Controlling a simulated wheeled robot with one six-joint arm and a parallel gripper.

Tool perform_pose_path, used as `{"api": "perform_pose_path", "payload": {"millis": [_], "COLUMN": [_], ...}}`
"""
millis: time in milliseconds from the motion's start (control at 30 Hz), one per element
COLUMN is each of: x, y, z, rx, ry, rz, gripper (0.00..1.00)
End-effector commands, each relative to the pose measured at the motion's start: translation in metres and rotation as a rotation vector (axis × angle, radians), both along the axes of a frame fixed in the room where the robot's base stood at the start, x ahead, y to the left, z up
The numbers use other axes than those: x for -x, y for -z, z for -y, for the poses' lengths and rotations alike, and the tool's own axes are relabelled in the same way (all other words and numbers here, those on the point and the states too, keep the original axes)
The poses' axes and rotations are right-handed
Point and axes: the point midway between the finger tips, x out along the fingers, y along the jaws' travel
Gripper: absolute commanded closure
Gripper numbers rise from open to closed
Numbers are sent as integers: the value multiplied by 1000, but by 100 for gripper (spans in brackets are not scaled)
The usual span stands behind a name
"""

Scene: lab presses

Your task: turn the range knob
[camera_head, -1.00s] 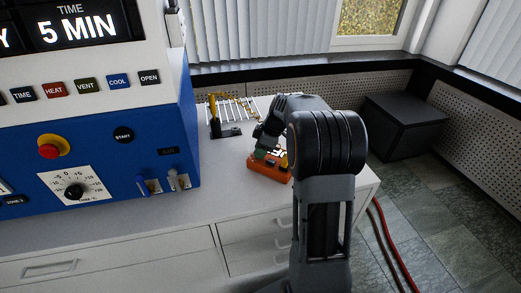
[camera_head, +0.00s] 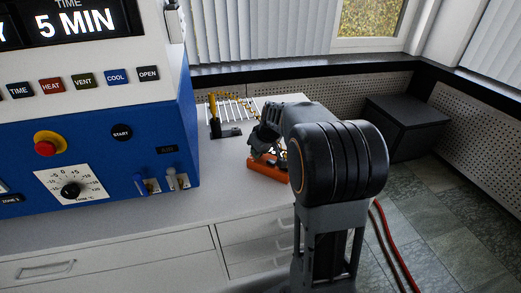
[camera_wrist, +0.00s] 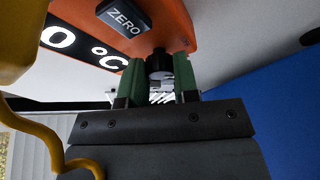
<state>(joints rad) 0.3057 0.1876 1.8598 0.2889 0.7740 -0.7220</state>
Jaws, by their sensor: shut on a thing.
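An orange meter (camera_head: 266,172) lies on the white bench, partly hidden behind my arm. My gripper (camera_head: 262,155) is over it in the head view, and the fingertips are hard to make out there. In the wrist view the orange meter (camera_wrist: 182,20) shows a black display reading "0 °C" and a dark ZERO button (camera_wrist: 123,17). A black round knob (camera_wrist: 159,62) on the meter sits between the green fingers of my gripper (camera_wrist: 160,72). The fingers are shut on the knob from both sides.
A yellow probe (camera_head: 213,108) with a coiled yellow cable stands behind the meter, beside a white wire rack (camera_head: 242,105). The blue press (camera_head: 105,150) with its own dial (camera_head: 71,190) stands to the left. The bench front is clear.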

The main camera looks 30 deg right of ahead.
Motion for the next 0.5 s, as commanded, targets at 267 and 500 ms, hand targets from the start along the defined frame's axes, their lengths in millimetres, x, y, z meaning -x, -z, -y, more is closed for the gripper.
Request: {"api": "perform_pose_path", "payload": {"millis": [267, 500], "x": [0, 0], "y": [-3, -1], "z": [-3, -4], "rx": [2, 2], "ry": [258, 467], "rz": [0, 0], "gripper": [95, 95]}}
